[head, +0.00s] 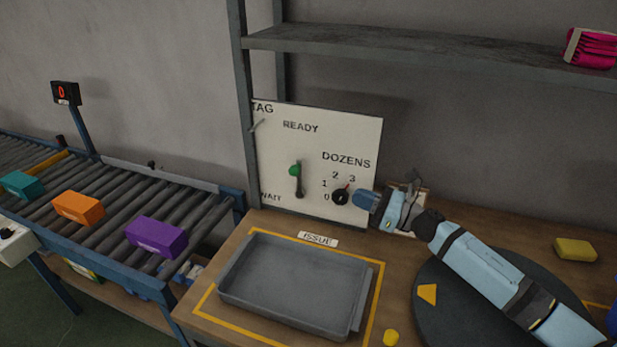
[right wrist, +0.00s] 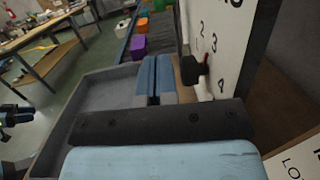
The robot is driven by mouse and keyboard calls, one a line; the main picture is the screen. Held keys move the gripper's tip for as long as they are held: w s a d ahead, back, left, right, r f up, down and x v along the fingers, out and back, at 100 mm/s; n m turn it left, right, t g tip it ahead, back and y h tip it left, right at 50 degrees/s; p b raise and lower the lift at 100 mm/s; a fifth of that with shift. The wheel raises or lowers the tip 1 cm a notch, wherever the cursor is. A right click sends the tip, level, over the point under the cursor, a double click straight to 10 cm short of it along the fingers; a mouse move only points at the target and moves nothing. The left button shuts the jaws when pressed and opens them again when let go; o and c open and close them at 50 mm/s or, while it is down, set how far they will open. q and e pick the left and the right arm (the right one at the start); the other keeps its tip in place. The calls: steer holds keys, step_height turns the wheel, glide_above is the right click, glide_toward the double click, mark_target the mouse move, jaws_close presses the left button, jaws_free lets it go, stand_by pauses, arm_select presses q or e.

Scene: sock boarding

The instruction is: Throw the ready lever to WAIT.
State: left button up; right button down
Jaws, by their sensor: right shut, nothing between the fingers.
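The ready lever (head: 295,172) stands on the white panel (head: 335,140), with its green knob at the upper end, below the word READY. The word WAIT is at the panel's lower left. My right gripper (head: 367,201) is shut and empty, in front of the panel's lower right, close beside the black dozens dial (head: 341,197). I cannot tell whether it touches the dial. In the right wrist view the closed blue fingers (right wrist: 153,82) are left of the dial (right wrist: 194,69); the lever is not distinguishable there.
A grey tray (head: 290,281) lies on the bench below the panel. A dark round turntable (head: 440,305) is under my right arm. A roller conveyor at left carries teal, orange and purple boxes (head: 156,237). A shelf (head: 420,50) crosses above the panel.

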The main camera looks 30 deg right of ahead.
mark_target(299, 172)
steer(key=p+x, duration=0.2)
steer(key=x, duration=1)
steer(key=shift+w+a+r, duration=0.1)
steer(key=shift+w+a, duration=0.05)
steer(key=shift+w, duration=0.2)
arm_select(q)
steer(key=shift+r, duration=0.65)
arm_select(e)
steer(key=shift+w+a, duration=0.4)
steer(key=shift+w, duration=0.1)
arm_select(q)
steer(key=shift+a, duration=0.1)
